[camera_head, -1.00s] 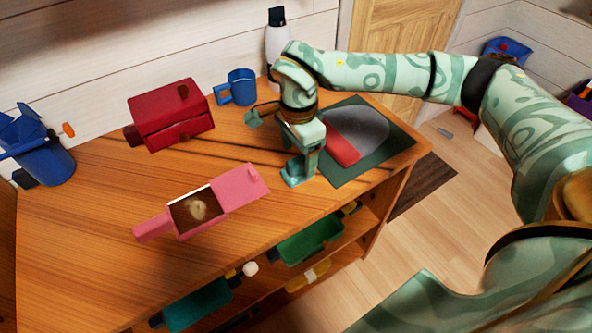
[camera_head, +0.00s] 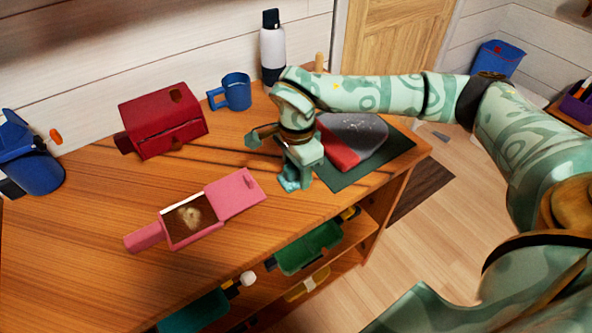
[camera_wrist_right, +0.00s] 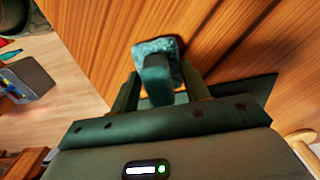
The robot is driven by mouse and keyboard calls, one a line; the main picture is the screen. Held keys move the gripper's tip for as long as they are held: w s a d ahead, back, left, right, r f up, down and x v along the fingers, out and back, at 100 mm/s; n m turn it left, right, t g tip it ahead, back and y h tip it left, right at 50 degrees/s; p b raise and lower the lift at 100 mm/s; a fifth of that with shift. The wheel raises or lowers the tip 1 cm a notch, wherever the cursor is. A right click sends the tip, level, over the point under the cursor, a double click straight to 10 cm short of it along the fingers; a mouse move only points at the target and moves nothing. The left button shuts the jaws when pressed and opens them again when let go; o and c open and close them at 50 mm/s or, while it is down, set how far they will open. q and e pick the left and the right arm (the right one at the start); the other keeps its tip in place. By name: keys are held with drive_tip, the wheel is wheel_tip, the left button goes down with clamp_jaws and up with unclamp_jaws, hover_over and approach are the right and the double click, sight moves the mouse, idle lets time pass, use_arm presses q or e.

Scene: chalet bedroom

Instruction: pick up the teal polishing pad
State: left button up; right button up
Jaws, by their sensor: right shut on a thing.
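The teal polishing pad (camera_wrist_right: 158,47) is a small speckled teal block with a darker upright grip. In the right wrist view it sits between the two fingers of my right gripper (camera_wrist_right: 158,92), which is shut on its grip. In the head view the pad (camera_head: 289,183) shows at the tips of my right gripper (camera_head: 297,172), low over the wooden table beside the dark green mat. The fingers partly hide it. I cannot tell whether its underside touches the table. My left gripper is not in view.
The green mat (camera_head: 392,158) carries a grey and red object (camera_head: 357,136) just right of the gripper. A pink box (camera_head: 195,212) lies front left, a red box (camera_head: 163,122) and blue mug (camera_head: 234,92) behind. A bottle (camera_head: 272,50) stands at the wall. The front-left tabletop is clear.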

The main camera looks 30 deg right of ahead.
wheel_tip(320, 180, up, 4)
drive_tip(key=shift+w+f+p, duration=0.1)
drive_tip(key=shift+p, duration=0.95)
use_arm(q)
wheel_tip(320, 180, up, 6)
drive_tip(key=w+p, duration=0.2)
drive_tip(key=p, duration=0.2)
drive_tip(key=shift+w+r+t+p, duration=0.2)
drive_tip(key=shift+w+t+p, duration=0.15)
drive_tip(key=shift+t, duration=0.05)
use_arm(e)
drive_tip(key=s+a+r, duration=0.6)
drive_tip(key=s+r, duration=0.3)
drive_tip(key=s, duration=0.3)
drive_tip(key=shift+s+a, duration=0.25)
drive_tip(key=shift+a, duration=0.1)
drive_tip(key=shift+o, duration=0.5)
drive_tip(key=shift+c, duration=0.2)
